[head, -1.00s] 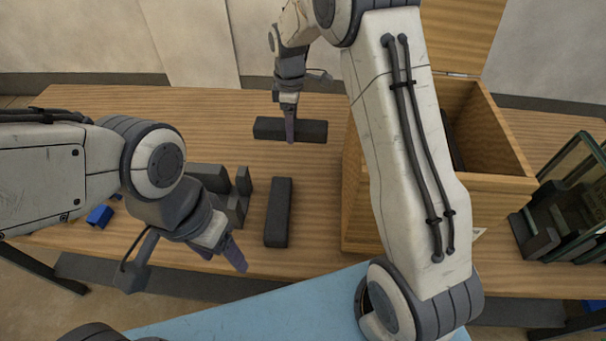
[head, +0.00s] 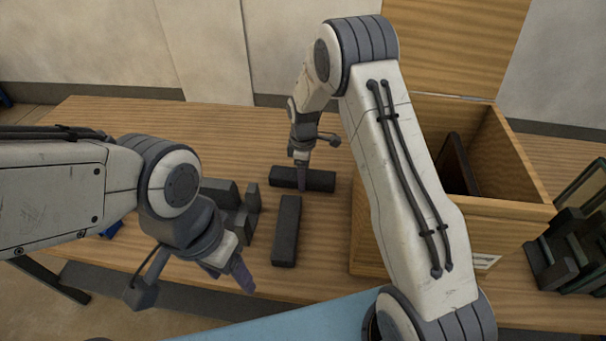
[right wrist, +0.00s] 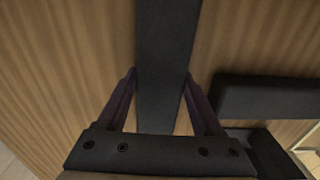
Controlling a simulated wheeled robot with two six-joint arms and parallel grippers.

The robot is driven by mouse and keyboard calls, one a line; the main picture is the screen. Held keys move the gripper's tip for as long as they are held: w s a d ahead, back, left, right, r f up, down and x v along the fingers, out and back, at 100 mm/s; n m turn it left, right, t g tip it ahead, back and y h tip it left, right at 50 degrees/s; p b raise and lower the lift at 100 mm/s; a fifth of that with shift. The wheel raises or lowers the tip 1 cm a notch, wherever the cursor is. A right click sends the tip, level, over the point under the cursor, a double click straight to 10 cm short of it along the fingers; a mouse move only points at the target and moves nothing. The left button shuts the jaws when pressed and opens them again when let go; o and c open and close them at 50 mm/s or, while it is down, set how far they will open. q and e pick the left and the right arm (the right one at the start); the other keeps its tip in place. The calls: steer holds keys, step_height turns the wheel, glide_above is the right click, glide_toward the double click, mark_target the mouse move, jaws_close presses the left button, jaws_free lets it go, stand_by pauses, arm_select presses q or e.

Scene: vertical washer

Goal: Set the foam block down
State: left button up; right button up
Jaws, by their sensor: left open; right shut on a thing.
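The foam block (head: 318,181) is a long dark grey bar, lying crosswise behind another dark bar in the head view. My right gripper (head: 301,183) points down and is shut on its middle. In the right wrist view the block (right wrist: 165,60) runs lengthwise between the two purple fingers. The block is level and at or just above the wooden table (head: 190,125); I cannot tell if it touches. My left gripper (head: 228,273) is open and empty near the table's front edge.
A similar dark bar (head: 286,231) lies in front of the held block. Several dark blocks (head: 225,195) stand to the left. An open wooden box (head: 490,230) is on the right, with a dark rack (head: 570,260) beyond it. The table's back left is clear.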

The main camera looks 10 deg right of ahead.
steer(key=shift+f, duration=0.15)
steer(key=o, duration=1.3)
steer(key=shift+r, duration=0.2)
step_height(320, 180, up, 12)
steer(key=b, duration=0.1)
steer(key=s+a+r+m, duration=0.1)
steer(key=s+a+r, duration=0.2)
steer(key=s+a, duration=0.3)
steer(key=s+a+r+m, duration=0.1)
steer(key=s+a+r, duration=0.25)
steer(key=s, duration=0.45)
steer(key=s+m, duration=0.1)
steer(key=s, duration=0.5)
steer(key=s+m, duration=0.1)
steer(key=s, duration=0.6)
steer(key=s+a+m+y, duration=0.1)
steer(key=s+m, duration=0.1)
steer(key=s, duration=0.4)
steer(key=shift+s+f, duration=0.15)
steer(key=shift+f, duration=0.1)
